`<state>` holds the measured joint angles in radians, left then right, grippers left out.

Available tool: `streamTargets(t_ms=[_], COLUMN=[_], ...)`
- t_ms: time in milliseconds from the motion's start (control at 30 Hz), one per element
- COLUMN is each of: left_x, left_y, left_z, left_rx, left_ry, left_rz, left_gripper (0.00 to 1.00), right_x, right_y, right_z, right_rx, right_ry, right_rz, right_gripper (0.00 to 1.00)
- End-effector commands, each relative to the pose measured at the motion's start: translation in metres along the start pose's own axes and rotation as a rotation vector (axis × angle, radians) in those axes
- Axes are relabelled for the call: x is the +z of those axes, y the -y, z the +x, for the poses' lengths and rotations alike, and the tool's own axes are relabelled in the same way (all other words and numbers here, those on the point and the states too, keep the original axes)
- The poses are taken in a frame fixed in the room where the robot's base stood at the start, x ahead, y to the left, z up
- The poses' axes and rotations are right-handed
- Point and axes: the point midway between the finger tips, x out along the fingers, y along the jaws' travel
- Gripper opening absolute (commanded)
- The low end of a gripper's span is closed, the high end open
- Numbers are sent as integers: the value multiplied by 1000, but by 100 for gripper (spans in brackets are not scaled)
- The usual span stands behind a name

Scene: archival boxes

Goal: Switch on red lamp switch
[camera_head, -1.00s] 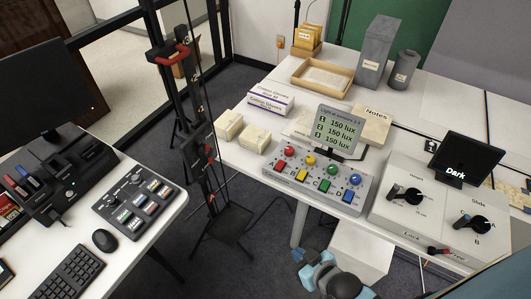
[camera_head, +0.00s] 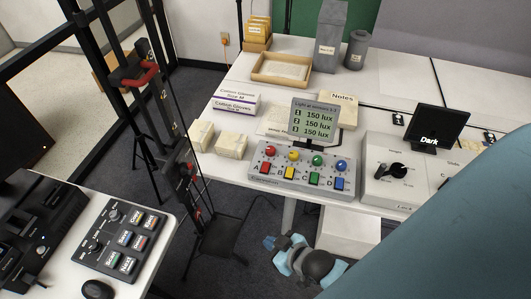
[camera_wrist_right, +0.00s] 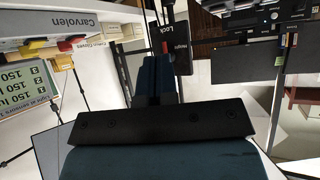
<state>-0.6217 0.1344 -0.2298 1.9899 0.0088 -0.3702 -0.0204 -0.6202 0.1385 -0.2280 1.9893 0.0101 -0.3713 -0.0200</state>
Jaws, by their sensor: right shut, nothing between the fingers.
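The red lamp switch (camera_head: 265,168) is the leftmost rocker on the front of the grey control box (camera_head: 325,184), below a red knob (camera_head: 270,153). Its on or off state is too small to tell. In the wrist view a red piece (camera_wrist_right: 70,43) shows near the inverted "Carvolen" lettering. My right gripper (camera_wrist_right: 158,60) is shut and empty, with nothing touching its fingertips in that view. My left gripper is not in view.
Yellow, green and blue rockers sit right of the red one. A display reading 150 lux (camera_head: 314,120) stands behind them. A box with a dark lever (camera_head: 390,171) and a "Dark" screen (camera_head: 441,132) stand right. Glove boxes (camera_head: 234,102) and a black stand (camera_head: 190,180) are left.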

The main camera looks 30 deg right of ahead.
Motion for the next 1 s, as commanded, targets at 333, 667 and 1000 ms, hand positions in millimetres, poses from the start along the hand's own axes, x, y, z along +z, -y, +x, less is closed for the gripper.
streamTargets(t_ms=[333,667,1000], left_x=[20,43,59], left_y=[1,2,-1], left_z=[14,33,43], left_rx=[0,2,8], left_ry=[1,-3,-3], left_rz=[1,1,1], left_gripper=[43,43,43], right_x=[-56,-111,-157], right_y=[5,-79,-216], right_z=[75,145,150], right_rx=[-234,-378,-252], right_ry=[-62,107,256], right_rz=[51,126,288], right_gripper=[0,0,0])
